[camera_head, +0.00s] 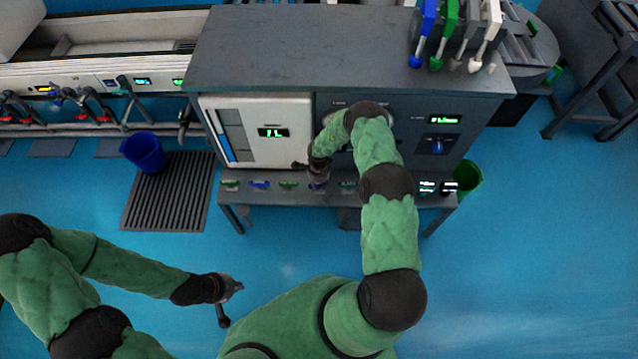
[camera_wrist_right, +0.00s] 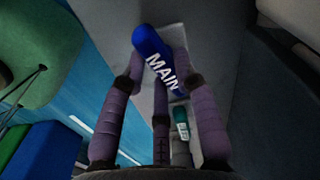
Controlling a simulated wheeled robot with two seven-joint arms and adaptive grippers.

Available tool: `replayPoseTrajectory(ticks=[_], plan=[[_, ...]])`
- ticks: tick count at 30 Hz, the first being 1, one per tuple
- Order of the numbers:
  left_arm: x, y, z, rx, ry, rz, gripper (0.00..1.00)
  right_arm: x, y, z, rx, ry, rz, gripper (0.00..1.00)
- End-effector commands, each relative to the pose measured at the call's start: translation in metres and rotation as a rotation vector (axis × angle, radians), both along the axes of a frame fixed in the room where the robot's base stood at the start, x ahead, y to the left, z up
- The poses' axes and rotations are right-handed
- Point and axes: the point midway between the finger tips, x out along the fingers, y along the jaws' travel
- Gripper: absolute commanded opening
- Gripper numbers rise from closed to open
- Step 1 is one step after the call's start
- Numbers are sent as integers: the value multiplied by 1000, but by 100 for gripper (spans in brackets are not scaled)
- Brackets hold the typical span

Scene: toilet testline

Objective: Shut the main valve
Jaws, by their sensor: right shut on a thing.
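The main valve is a blue handle (camera_wrist_right: 150,42) with white "MAIN" lettering, seen in the right wrist view. It lies between the purple fingers of my right gripper (camera_wrist_right: 161,78), which is shut on it. In the head view my right gripper (camera_head: 317,168) is at the front ledge of the grey machine, mostly covering the handle. The handle's exact turn angle cannot be told. My left gripper (camera_head: 228,296) is open and empty, low over the blue floor, away from the machine.
The grey machine (camera_head: 270,45) has a white panel reading "1L" (camera_head: 255,130) and a ledge with several green and blue handles (camera_head: 260,184) beside my gripper. A blue bucket (camera_head: 143,152) stands left, a green bucket (camera_head: 468,177) right. Floor in front is clear.

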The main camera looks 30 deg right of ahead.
Motion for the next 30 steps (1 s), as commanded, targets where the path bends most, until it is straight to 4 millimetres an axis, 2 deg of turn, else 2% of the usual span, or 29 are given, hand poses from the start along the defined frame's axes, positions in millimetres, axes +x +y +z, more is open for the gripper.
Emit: replayPoseTrajectory(ticks=[13, 30], plan=[[0, 0, 0, 0, 0, 0, 0, 1, 1, 0, 0, 0, -263, 0], [0, 0, 0, 0, 0, 0, 0, 1, 2, 0, 0, 0, -318, 0]])
